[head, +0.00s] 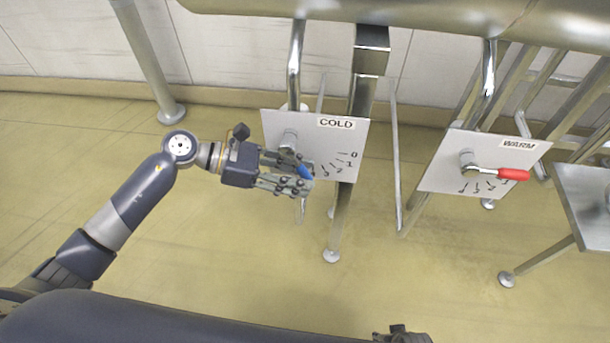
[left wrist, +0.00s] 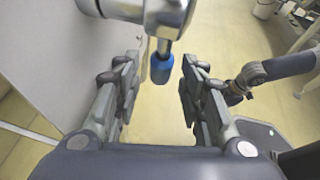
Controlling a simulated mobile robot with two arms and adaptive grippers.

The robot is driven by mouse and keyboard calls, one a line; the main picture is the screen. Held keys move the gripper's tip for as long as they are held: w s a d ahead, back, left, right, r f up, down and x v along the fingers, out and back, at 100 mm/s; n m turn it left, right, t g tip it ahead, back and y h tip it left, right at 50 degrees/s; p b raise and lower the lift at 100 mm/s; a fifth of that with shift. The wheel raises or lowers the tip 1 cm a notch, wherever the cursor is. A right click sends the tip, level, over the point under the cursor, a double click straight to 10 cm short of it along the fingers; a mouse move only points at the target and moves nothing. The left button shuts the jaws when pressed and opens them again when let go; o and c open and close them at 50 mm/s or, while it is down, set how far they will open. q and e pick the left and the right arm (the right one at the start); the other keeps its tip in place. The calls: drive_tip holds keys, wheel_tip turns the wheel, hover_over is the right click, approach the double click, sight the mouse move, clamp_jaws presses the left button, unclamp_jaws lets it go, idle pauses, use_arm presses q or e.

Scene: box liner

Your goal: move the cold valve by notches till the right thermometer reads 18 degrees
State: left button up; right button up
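The cold valve's blue handle (head: 305,172) sits on a white plate (head: 338,132) labelled COLD and points down and slightly right. Its tip is near the lower end of the visible scale, beyond the mark that looks like 3. Any further marks are hidden by the gripper. My left gripper (head: 300,177) is at the handle. In the left wrist view the blue handle (left wrist: 161,68) lies between its spread fingers (left wrist: 158,95), with a gap on each side. My right gripper (left wrist: 235,94) shows small in the left wrist view; its fingers are unclear. No thermometer is in view.
A second plate (head: 440,178) labelled WARM carries a valve with a red handle (head: 513,174) pointing right. Metal pipes and posts (head: 363,95) stand behind and below the plates. A grey metal surface (head: 590,205) is at far right. The yellow floor (head: 220,255) in front is clear.

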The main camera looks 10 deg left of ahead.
use_arm(q)
drive_tip(key=v, duration=1)
drive_tip(key=shift+w, duration=0.1)
